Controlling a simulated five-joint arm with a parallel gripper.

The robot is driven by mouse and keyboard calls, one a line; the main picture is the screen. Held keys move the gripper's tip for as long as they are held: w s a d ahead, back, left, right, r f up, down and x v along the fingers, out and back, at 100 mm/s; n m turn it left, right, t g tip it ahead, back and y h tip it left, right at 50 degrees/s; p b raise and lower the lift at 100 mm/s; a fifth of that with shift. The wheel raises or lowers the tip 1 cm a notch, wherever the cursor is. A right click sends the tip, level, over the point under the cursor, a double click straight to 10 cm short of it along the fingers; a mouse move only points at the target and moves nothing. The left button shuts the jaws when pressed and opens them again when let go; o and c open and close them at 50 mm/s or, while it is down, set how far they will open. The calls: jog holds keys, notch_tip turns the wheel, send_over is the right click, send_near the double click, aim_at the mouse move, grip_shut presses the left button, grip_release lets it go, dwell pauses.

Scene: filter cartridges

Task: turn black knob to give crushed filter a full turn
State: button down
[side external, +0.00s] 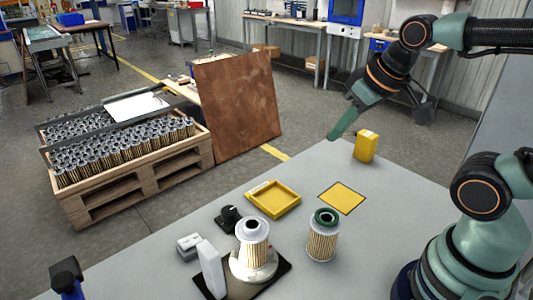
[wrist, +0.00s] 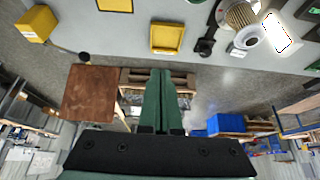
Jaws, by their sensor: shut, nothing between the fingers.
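The black knob (side external: 229,217) sits on the grey table behind the white turntable (side external: 240,268); it also shows in the wrist view (wrist: 205,46). A pleated filter (side external: 253,238) with a grey cap stands upright on the turntable; it also shows in the wrist view (wrist: 238,14). I cannot tell whether it is crushed. A second pleated filter (side external: 322,242) with a green top stands on the table to its right. My gripper (side external: 333,136) is shut and empty, raised near the table's far edge, well away from the knob; its green fingers (wrist: 162,73) are together in the wrist view.
A yellow tray (side external: 273,212), a yellow square (side external: 342,197) and a yellow box (side external: 366,147) are on the table. A white upright panel (side external: 211,270) and a small switch box (side external: 189,246) stand left of the turntable. Beyond the table are a filter crate (side external: 135,187) and a brown board (side external: 238,107).

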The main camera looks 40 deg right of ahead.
jog(key=c, duration=1.5)
grip_release()
jog(key=shift+c, duration=0.2)
jog(key=o, duration=1)
jog(key=shift+w+a+r, duration=0.1)
jog(key=shift+w+a, duration=0.05)
jog(key=shift+w, duration=0.15)
jog(key=shift+o, duration=1.3)
jog(key=w+a+m+g, duration=0.1)
jog(key=w+a+m, duration=0.2)
jog(key=w+m, duration=0.2)
jog(key=shift+w+a+r+g, duration=0.15)
jog(key=shift+w+r+g, duration=0.15)
jog(key=shift+g, duration=0.1)
jog(key=m+g, duration=0.4)
jog(key=m, duration=0.7)
send_over(229, 210)
notch_tip(229, 210, down, 12)
notch_tip(229, 210, down, 11)
jog(key=shift+f, duration=0.1)
